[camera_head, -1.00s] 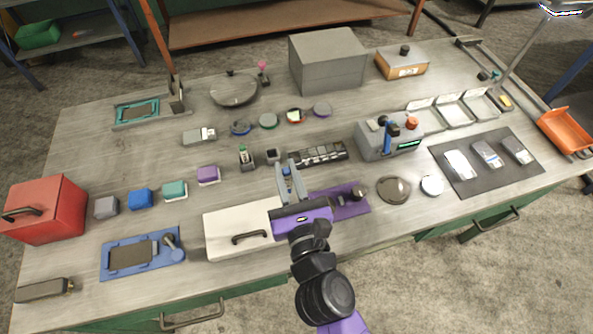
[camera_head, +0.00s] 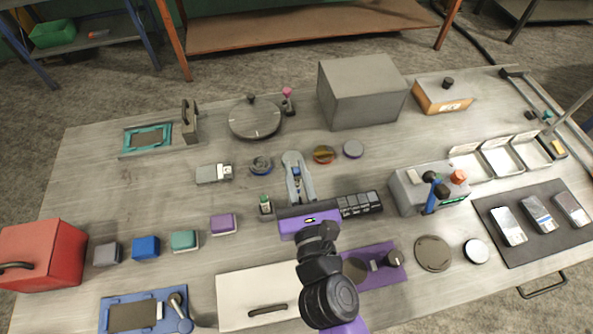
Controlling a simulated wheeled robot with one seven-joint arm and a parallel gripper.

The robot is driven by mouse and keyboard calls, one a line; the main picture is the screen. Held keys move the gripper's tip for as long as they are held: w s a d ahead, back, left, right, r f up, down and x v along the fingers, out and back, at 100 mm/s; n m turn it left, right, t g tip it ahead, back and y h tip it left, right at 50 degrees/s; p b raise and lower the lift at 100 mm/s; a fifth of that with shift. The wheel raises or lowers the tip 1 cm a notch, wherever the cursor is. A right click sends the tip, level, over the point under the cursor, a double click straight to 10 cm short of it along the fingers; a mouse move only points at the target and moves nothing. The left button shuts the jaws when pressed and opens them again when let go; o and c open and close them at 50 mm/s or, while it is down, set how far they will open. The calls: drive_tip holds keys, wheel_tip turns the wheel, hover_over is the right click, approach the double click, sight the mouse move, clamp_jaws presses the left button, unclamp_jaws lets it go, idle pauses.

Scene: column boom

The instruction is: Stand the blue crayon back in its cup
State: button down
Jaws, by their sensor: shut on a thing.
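My gripper (camera_head: 297,170) is over the middle of the table, its fingers pointing toward the back. It is shut on a small blue thing between the fingers, which looks like the blue crayon (camera_head: 297,171); its lower end and its height above the table are hard to tell. A green-topped crayon (camera_head: 265,199) stands in a small dark cup just left of my gripper. A pink-topped crayon (camera_head: 287,93) stands in a holder at the back. The small dark empty cup that showed right of the green crayon is now hidden by my gripper.
A dark compartment strip (camera_head: 360,204) lies right of my gripper. A grey machine (camera_head: 410,190) with a blue lever stands further right. A large grey box (camera_head: 362,92) stands behind.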

drive_tip(key=shift+f+b, duration=2.35)
drive_tip(key=shift+b, duration=0.05)
drive_tip(key=shift+f+b, duration=1.2)
drive_tip(key=shift+f, duration=0.5)
drive_tip(key=c, duration=1.3)
unclamp_jaws()
drive_tip(key=shift+s, duration=0.1)
drive_tip(key=b+v, duration=0.1)
drive_tip(key=v, duration=0.6)
drive_tip(key=shift+s+d, duration=0.1)
drive_tip(key=shift+s, duration=0.15)
drive_tip(key=shift+s+r, duration=0.1)
